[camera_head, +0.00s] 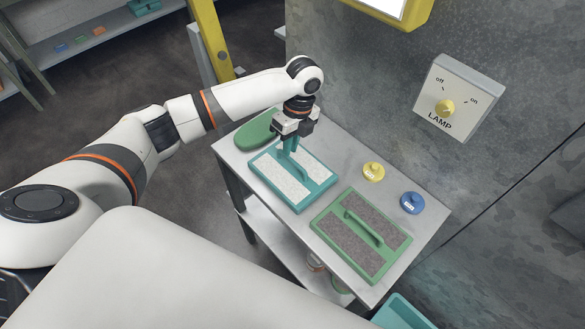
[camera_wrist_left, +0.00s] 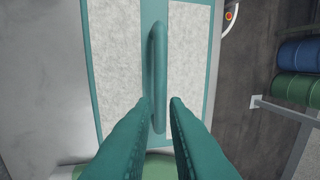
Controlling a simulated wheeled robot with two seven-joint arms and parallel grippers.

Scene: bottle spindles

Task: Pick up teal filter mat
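The teal filter mat (camera_head: 313,192) lies flat on the grey table, a teal frame with two pale speckled panels and a raised bar handle. My left gripper (camera_head: 289,150) points down over the handle's far end. In the left wrist view the mat (camera_wrist_left: 215,40) fills the middle, and its handle (camera_wrist_left: 158,50) runs towards the fingers. My left gripper (camera_wrist_left: 162,99) is open there, with teal fingers apart on either side of the handle's near end. A gap shows between the handle and the right finger; contact on the left is unclear. My right gripper is not in view.
A green mat with dark panels (camera_head: 337,235) lies close to the teal one. A yellow knob-topped piece (camera_head: 373,172) and a blue one (camera_head: 411,203) stand near the wall. A green oval object (camera_head: 256,132) lies behind the gripper. A lamp switch (camera_head: 458,98) is on the wall.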

